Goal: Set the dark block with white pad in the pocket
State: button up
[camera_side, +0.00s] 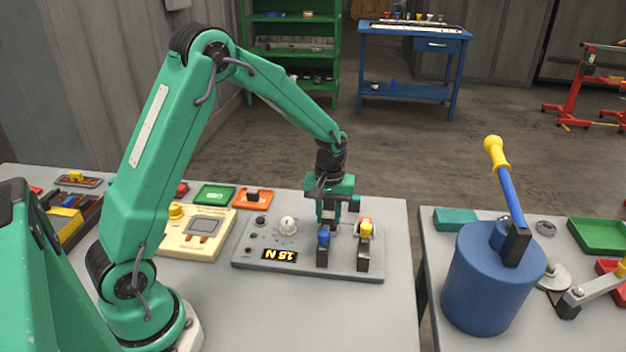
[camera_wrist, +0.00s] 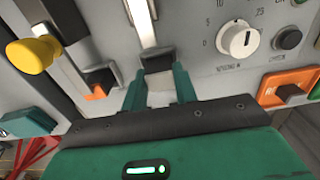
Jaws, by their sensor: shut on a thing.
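My gripper (camera_side: 327,222) points down over the right part of a grey control panel (camera_side: 262,246). In the wrist view its teal fingers (camera_wrist: 159,86) are closed on the sides of a dark block (camera_wrist: 158,59), which has a pale face between the fingers. A bright strip on the panel runs up to the block's far edge. I cannot tell whether the block touches the panel. I cannot clearly pick out the pocket; the gripper covers part of this spot.
A blue-topped post (camera_side: 323,240) is just below my fingers, and a yellow-topped post (camera_side: 365,231) stands to its right. A white knob (camera_side: 288,226) is left. An orange tray (camera_side: 243,202) lies behind. A blue drum (camera_side: 485,290) stands on the right-hand table.

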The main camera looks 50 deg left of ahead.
jog(key=shift+f, duration=0.2)
dwell(0.3)
jog(key=o, duration=1.5)
jog(key=shift+o, duration=0.2)
jog(key=shift+r, duration=0.15)
jog(key=shift+r, duration=3.9)
jog(key=shift+s+d+r, duration=0.15)
jog(key=shift+s+r, duration=0.15)
jog(key=shift+r, duration=0.25)
jog(key=s+d+r+m+t, duration=0.2)
jog(key=s+r+m, duration=0.2)
jog(key=s, duration=0.7)
jog(key=s+d+r+m+t, duration=0.3)
jog(key=s+r+m, duration=0.2)
jog(key=s, duration=0.6)
notch_tip(320, 180, up, 2)
jog(key=shift+r+t, duration=0.2)
jog(key=shift+t, duration=0.1)
